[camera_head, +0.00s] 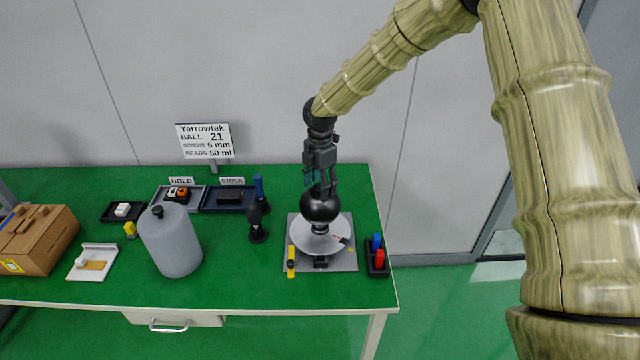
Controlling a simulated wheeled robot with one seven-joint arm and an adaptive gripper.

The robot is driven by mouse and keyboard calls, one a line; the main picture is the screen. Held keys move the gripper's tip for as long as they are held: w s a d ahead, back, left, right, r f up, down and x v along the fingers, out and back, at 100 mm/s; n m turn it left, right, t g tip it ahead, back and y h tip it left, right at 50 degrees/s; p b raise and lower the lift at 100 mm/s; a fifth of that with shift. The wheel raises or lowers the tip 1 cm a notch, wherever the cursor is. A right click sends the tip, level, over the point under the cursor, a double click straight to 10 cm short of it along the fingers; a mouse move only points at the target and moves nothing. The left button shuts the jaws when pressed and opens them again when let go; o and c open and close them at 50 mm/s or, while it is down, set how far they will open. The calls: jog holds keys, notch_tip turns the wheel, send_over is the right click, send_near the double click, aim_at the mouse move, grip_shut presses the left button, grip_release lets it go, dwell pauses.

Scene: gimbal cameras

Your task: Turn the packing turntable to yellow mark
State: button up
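The packing turntable (308,243) is a pale round disc on a grey square base at the right end of the green table. A round black knob (320,207) stands on a short stem at its middle. A thin red line and a small dark block (345,241) show at the disc's right front. A yellow piece with a dark top (291,262) stands at the base's left front. My gripper (325,189) points down at the knob, its fingers at the knob's top. Whether they touch or grip it, I cannot tell.
A black holder with blue and red pieces (377,257) is close on the right. A dark upright tool (258,222) stands to the left. Farther left are a grey canister (170,242), trays (228,198), a sign (204,141) and a cardboard box (38,240). Bare green table lies in front.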

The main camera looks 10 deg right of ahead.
notch_tip(320, 180, up, 12)
dwell(0.8)
jog(key=shift+d+f, duration=0.1)
